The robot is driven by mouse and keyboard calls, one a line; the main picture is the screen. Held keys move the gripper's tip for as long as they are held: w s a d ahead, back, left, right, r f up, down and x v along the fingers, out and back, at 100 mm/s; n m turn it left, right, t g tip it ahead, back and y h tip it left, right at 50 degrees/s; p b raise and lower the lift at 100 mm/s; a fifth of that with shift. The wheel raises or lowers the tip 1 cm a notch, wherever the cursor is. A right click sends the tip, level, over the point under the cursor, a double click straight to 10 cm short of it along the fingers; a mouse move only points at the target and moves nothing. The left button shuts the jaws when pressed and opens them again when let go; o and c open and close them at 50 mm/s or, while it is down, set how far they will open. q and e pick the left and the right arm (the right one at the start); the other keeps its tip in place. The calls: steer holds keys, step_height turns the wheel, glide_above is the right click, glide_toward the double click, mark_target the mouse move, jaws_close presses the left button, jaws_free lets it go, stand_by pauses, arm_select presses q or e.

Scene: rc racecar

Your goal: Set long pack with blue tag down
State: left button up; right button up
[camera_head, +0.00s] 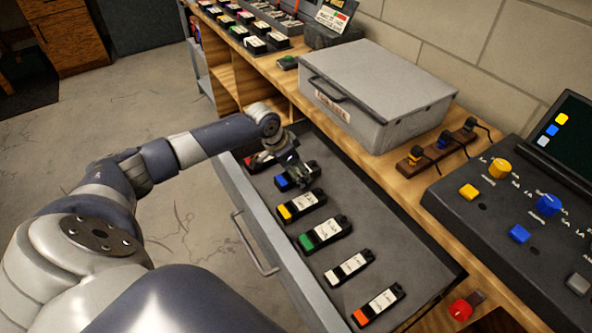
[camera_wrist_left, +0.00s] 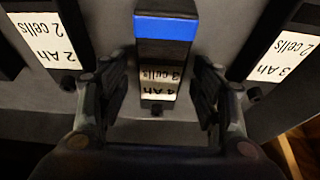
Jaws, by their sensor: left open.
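The long pack with the blue tag (camera_head: 282,184) lies in the open drawer, in a row with other packs. In the left wrist view its blue end (camera_wrist_left: 166,27) and white label show, with the label reading 3 cells and 4 Ah. My left gripper (camera_head: 291,171) is over this pack and partly hides it. In the left wrist view the open fingers of my left gripper (camera_wrist_left: 160,82) stand on either side of the pack's label end, with a gap at each side. My right gripper is not in view.
The grey drawer (camera_head: 375,235) also holds packs with yellow (camera_head: 301,205), green (camera_head: 325,233), white (camera_head: 349,267) and orange (camera_head: 378,306) tags. A red-tagged pack (camera_head: 262,160) lies beyond the gripper. A grey case (camera_head: 378,85) and a control console (camera_head: 520,205) stand on the bench.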

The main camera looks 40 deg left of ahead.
arm_select(q)
steer(key=shift+r, duration=0.15)
steer(key=v, duration=1.1)
steer(key=shift+s+r, duration=0.25)
steer(key=shift+r, duration=0.1)
steer(key=shift+a, duration=0.1)
